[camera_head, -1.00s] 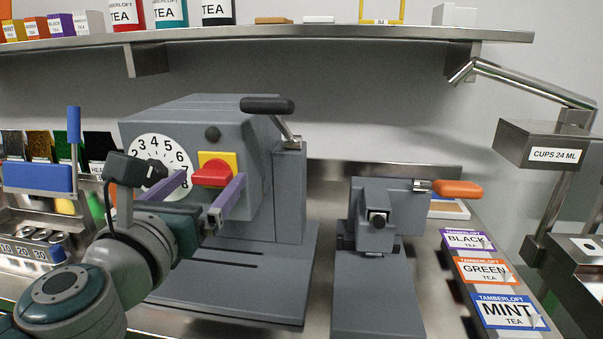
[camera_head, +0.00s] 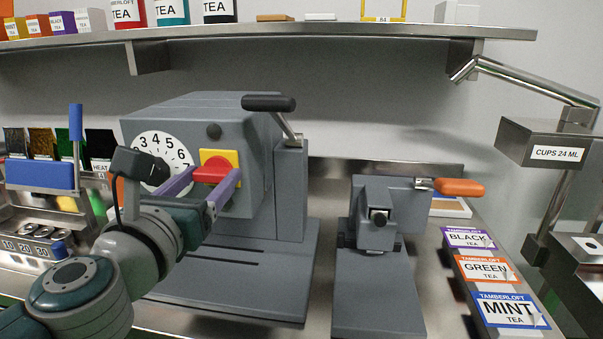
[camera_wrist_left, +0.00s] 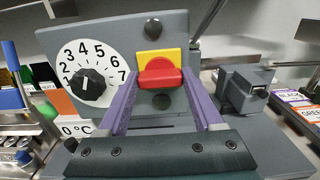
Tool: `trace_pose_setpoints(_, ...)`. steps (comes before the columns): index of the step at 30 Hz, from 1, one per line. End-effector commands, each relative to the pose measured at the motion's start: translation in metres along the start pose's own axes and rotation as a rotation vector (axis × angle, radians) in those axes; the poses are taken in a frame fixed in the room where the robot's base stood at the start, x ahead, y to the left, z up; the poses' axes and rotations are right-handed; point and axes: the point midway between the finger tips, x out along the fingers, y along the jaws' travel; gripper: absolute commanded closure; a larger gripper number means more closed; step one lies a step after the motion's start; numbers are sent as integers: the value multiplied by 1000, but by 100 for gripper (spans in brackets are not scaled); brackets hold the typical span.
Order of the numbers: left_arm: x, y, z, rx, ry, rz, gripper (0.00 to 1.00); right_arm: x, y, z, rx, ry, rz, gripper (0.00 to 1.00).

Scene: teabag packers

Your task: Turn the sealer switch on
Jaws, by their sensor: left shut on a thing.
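The sealer (camera_head: 282,190) is a grey machine with a black lever (camera_head: 268,103) on top and a numbered white dial (camera_head: 168,147) on its front. Its switch is a red knob (camera_head: 210,172) on a yellow plate (camera_head: 229,157), right of the dial; the knob's broad side lies across. My left gripper (camera_head: 215,175) has its purple fingers on either side of the red knob and is shut on it. In the left wrist view the red knob (camera_wrist_left: 160,77) sits between the fingertips. My right gripper is not in view.
A smaller grey machine with an orange handle (camera_head: 458,188) stands to the right. Tea boxes (camera_head: 507,309) lie at the right. A blue-handled device (camera_head: 40,176) is at the left. A steel shelf (camera_head: 300,37) runs above.

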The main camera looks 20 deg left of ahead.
Motion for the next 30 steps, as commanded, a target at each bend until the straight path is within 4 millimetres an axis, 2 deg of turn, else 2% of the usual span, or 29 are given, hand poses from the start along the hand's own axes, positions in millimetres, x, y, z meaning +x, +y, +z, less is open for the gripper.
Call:
trace_pose_setpoints(1, 0, 0, 0, 0, 0, 1, 79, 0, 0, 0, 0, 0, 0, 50)
trace_pose_setpoints(4, 0, 0, 0, 0, 0, 1, 88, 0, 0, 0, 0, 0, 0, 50)
trace_pose_setpoints(14, 0, 0, 1, 54, -1, 1, 88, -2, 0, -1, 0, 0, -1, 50)
trace_pose_setpoints(20, 0, 0, 1, 177, 0, 1, 88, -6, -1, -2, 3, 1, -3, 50)
trace_pose_setpoints(30, 0, -1, 1, 489, 0, 1, 88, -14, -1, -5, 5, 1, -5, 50)
